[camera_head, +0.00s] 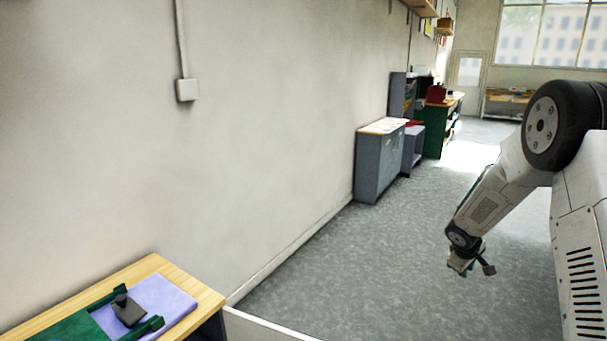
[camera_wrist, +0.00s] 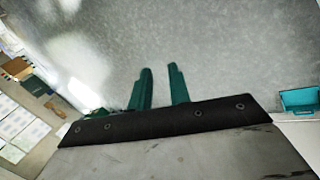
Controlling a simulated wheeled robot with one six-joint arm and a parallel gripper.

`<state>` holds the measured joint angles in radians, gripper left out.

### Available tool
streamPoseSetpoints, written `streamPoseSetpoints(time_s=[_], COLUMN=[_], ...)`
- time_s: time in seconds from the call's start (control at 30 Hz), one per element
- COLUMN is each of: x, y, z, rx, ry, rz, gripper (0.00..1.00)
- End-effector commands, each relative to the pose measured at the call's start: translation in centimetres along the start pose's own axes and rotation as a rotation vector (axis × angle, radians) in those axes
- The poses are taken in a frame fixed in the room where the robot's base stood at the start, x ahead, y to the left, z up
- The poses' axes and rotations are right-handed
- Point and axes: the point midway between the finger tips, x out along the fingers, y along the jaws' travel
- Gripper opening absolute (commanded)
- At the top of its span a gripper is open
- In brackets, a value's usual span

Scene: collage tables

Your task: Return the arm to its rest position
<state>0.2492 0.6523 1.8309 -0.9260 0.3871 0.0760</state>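My arm comes in from the right edge of the head view and bends down over open floor. My gripper (camera_head: 470,262) hangs at its lower end, small in the picture and clear of the furniture. In the wrist view, my gripper's two green fingers (camera_wrist: 159,74) stand apart with a gap between them. Only grey floor shows in the gap, so the gripper is open and empty.
A wooden table (camera_head: 212,297) at bottom left bears a purple sheet (camera_head: 172,294), a green sheet and a dark grey object (camera_head: 128,310). Grey cabinets (camera_head: 378,165) line the wall. A teal container (camera_wrist: 300,100) is right in the wrist view. The middle floor is clear.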

Motion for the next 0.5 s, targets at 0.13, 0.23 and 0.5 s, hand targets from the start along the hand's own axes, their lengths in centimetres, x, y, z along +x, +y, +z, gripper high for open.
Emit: streamPoseSetpoints(time_s=[0.13, 0.23, 0.5], x=[-8.6, -14.0, -27.0], y=[-1.3, -3.2, -10.6], z=[4.5, 7.5, 15.3], rx=[0.136, 0.217, 0.387], ry=[-0.137, -0.218, -0.365], rz=[-0.034, -0.078, -0.244], gripper=[0.19, 0.19, 0.19])
